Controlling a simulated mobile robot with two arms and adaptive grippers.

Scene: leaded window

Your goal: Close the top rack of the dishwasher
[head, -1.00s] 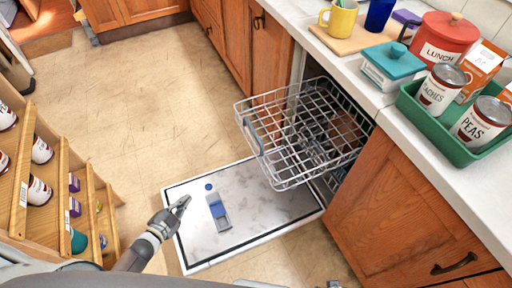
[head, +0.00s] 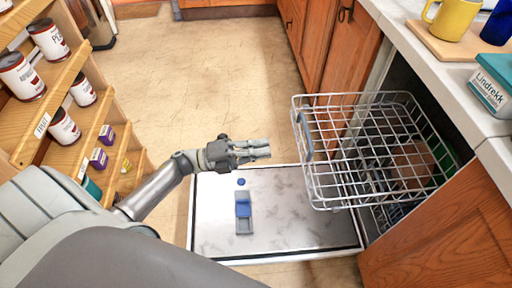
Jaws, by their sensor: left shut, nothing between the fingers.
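The top rack (head: 345,150) is a grey wire basket with a blue-grey handle (head: 305,137) on its left front side. It is pulled out of the dishwasher, over the lowered dishwasher door (head: 290,225). The door lies flat with its pale inner face up. My left gripper (head: 268,148) is shut and empty, left of the rack handle and apart from it, with its fingers pointing right. Part of the lower rack (head: 395,214) shows inside the dishwasher. My right gripper is not in view.
A wooden shelf (head: 110,170) with cans and small boxes stands on the left. The counter (head: 455,95) on the right holds a yellow mug (head: 455,18) on a board and a teal-lidded box (head: 492,88). The floor (head: 215,80) beyond the door is clear.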

